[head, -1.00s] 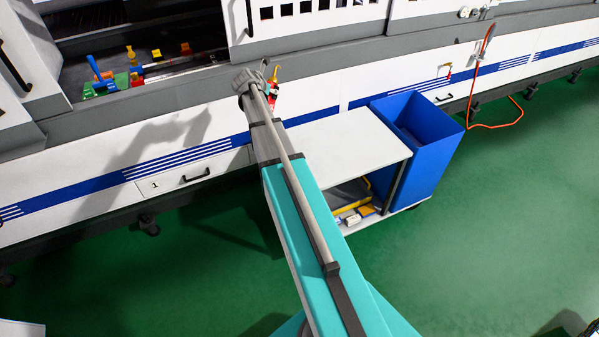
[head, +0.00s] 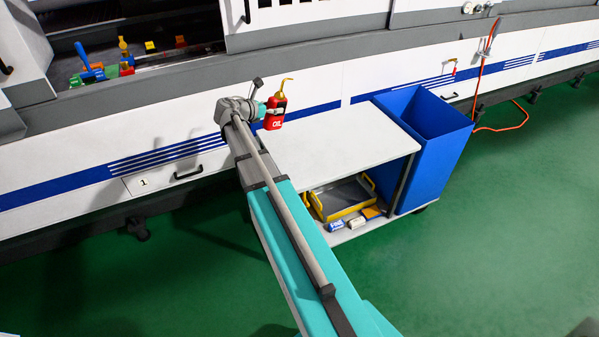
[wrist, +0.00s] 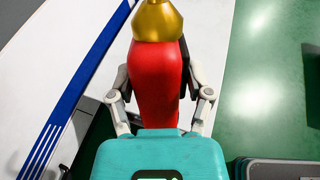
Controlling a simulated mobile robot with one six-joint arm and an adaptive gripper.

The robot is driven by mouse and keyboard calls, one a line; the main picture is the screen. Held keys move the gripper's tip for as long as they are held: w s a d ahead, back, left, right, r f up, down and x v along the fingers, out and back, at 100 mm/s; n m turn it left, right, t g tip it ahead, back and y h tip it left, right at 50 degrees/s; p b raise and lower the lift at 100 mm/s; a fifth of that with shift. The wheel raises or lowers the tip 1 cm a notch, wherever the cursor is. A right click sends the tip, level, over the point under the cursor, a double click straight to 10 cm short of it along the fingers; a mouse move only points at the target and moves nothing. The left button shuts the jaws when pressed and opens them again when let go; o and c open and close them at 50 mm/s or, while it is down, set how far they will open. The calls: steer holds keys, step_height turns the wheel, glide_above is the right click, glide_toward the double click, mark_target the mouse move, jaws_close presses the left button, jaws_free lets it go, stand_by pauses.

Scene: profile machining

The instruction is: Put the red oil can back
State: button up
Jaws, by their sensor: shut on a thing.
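The red oil can (head: 274,114) has a brass spout and the word OIL on its side. It shows upright in the head view, above the left end of the white cart top (head: 345,140). My gripper (head: 264,110) is shut around the can's body. In the wrist view the can (wrist: 158,85) fills the middle, with a finger of my gripper (wrist: 158,95) on each side and the brass top (wrist: 158,20) toward the upper edge. I cannot tell how high the can is above the cart top.
A blue bin (head: 435,150) stands at the cart's right end. The lower shelf holds a yellow-edged tray (head: 342,197) and small boxes. The white machine front (head: 60,165) runs behind the cart. Its open bay holds coloured tools (head: 100,72). The cart top looks bare.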

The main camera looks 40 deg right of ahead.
steer(key=s+a+f+m+g+h+b, duration=0.3)
steer(key=s+a+f+m+g+b, duration=0.1)
steer(key=b, duration=0.9)
steer(key=shift+s+a+f+g+h, duration=0.3)
steer(key=shift+s+a+f+g, duration=0.6)
steer(key=shift+f, duration=1)
steer(key=shift+s+d, duration=0.15)
steer(key=shift+d, duration=0.15)
steer(key=w+d+f+b, duration=0.3)
steer(key=d+f+b, duration=0.6)
steer(key=d, duration=0.3)
steer(key=shift+w+d, duration=0.25)
